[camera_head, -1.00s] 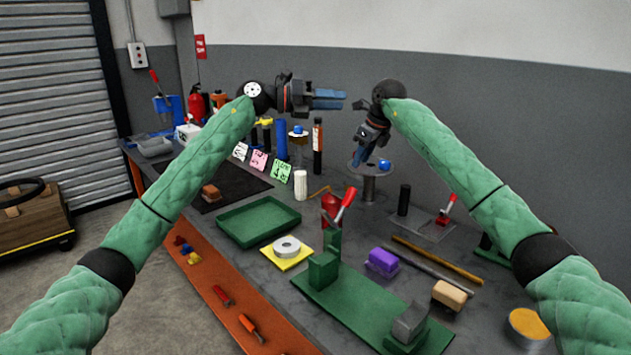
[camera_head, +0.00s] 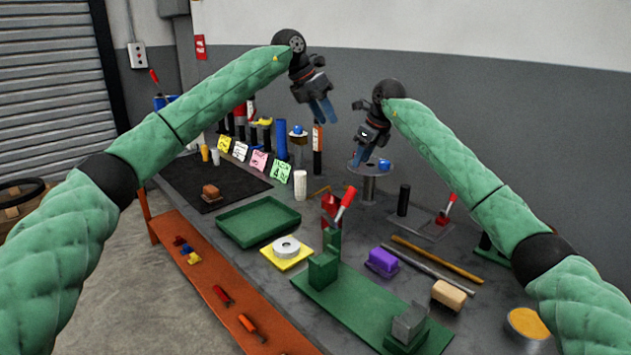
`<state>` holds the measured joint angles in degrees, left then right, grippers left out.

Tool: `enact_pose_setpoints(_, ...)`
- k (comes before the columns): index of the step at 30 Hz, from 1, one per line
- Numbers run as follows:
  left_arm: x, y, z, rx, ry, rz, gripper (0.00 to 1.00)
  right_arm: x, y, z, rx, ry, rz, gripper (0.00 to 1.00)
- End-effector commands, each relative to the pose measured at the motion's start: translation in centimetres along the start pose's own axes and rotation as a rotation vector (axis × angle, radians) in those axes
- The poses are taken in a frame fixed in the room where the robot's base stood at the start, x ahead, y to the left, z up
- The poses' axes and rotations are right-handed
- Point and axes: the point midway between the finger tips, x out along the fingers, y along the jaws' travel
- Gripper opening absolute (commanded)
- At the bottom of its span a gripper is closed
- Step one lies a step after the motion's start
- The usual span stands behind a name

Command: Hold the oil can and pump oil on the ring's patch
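A red can-like body (camera_head: 330,204) stands mid-table behind the green fixture, partly hidden by a red lever handle; I cannot tell surely that it is the oil can. A pale grey ring (camera_head: 287,245) lies flat on a yellow pad (camera_head: 273,260); no separate patch can be made out on it. My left gripper (camera_head: 322,111) is in the air above the back of the table, blue fingers pointing down, slightly apart and empty. My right gripper (camera_head: 361,157) is low over a round grey stand (camera_head: 370,185), its fingers pointing down; their gap is unclear.
A green tray (camera_head: 257,222) is left of the ring. A green base plate (camera_head: 350,303) with upright blocks is in front. A purple block (camera_head: 382,262), rods (camera_head: 437,260) and a tan block (camera_head: 449,295) lie right. Bottles and note cards (camera_head: 260,161) line the back left.

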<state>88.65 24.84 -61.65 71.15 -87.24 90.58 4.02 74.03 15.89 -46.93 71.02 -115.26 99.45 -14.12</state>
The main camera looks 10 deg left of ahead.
Motion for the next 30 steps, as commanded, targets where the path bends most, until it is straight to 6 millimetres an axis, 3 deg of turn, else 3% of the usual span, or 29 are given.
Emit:
enact_pose_setpoints(1, 2.2, 0.6, -0.5, -0.001, 0.045, 0.041, 0.33, 0.0, 0.0, 0.0, 0.0, 0.0, 0.0, 0.36)
enact_pose_setpoints(6, 9.3, 3.4, -3.1, 0.0, 0.201, 0.2, 0.33, 0.0, 0.0, 0.0, 0.0, 0.0, 0.0, 0.36)
enact_pose_setpoints(12, 14.8, 6.6, -6.2, 0.01, 0.348, 0.359, 0.33, 0.0, 0.0, 0.0, 0.0, 0.0, 0.0, 0.36)
enact_pose_setpoints(18, 16.9, 8.2, -7.9, 0.019, 0.416, 0.437, 0.33, 0.0, 0.0, 0.0, 0.0, 0.0, 0.0, 0.36)
enact_pose_setpoints(30, 19.5, 9.6, -9.3, 0.02, 0.429, 0.449, 0.33, 0.0, 0.0, 0.0, 0.0, 0.0, 0.0, 0.36)
